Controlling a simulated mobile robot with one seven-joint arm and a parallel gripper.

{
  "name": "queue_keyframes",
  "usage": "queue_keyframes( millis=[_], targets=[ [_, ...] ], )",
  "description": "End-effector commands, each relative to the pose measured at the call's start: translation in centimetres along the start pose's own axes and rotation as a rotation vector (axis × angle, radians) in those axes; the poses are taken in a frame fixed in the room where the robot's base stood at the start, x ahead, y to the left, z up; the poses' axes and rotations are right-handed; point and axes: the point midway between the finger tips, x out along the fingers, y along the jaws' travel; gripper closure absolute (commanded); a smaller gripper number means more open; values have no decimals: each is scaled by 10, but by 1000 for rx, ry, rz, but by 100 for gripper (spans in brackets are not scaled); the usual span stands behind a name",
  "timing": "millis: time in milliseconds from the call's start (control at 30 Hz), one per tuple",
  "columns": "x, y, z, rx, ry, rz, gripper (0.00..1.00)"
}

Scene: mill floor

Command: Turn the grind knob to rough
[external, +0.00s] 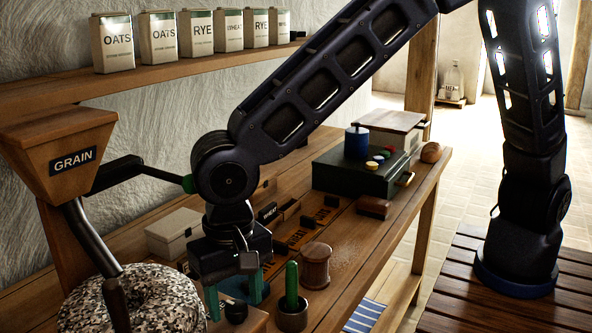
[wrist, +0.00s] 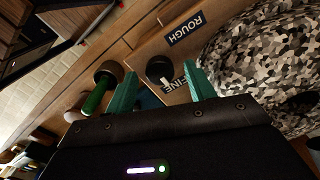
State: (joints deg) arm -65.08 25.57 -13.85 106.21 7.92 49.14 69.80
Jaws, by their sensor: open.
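The grind knob (wrist: 156,66) is a round black knob with a white mark, on a wooden panel. In the wrist view the mark lies on the side toward the FINE label (wrist: 178,86), which is partly hidden by a finger. The ROUGH label (wrist: 184,29) is on the far side. My gripper (wrist: 159,74) is open, its teal fingers on either side of the knob in the picture; I cannot tell whether they reach down around it. In the external view the knob (external: 236,311) shows just below and between the fingertips of my gripper (external: 235,300).
The camouflage-patterned millstone (external: 145,300) is close at the left, under the GRAIN hopper (external: 70,155). A green-handled tool in a cup (external: 292,312) and a wooden spool (external: 316,266) stand just right of my gripper. A dark green box (external: 345,178) sits farther back.

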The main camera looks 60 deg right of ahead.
Motion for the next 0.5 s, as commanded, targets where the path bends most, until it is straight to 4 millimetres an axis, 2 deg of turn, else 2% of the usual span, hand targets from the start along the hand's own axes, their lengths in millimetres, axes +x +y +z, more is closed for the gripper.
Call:
queue_keyframes(
  millis=[367, 500],
  targets=[
    [5, 0, 0, 0, 0, -1, 46],
    [5, 0, 0, 0, 0, -1, 72]
  ],
)
